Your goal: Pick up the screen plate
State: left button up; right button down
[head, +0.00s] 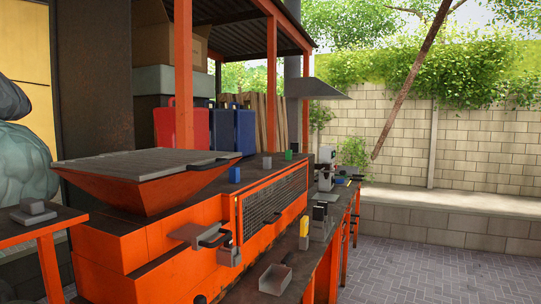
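Neither of my grippers is in view. I cannot tell for certain which thing is the screen plate. A dark mesh panel (284,196) with a black handle is on the front of the long orange machine (150,240). A small grey open-topped box (275,280) sits on the bench ledge in front of the machine. A grey block-like piece (34,207) lies on the orange-framed table at the left. Small pieces, one of them yellow (318,214), stand on the ledge farther along.
A hopper with a flat grey lid (145,165) tops the machine. A blue block (234,175) and a green block (288,155) sit on its top. Red (181,127) and blue (222,130) containers stand behind. The paved floor (420,270) at the right is clear, before a block wall (475,150).

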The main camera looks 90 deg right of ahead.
aim_at(294, 145)
jog(key=z, duration=3.6)
jog(key=i+l+z, duration=0.15)
jog(key=i+z, duration=0.15)
jog(key=i, duration=0.15)
jog(key=i+z, duration=0.35)
jog(key=i, duration=3.4)
jog(key=i+u, duration=0.2)
jog(key=i, duration=0.2)
jog(key=i+l+u, duration=0.2)
jog(key=i, duration=0.2)
jog(key=i+l+u, duration=0.25)
jog(key=i, duration=0.15)
jog(key=j, duration=0.1)
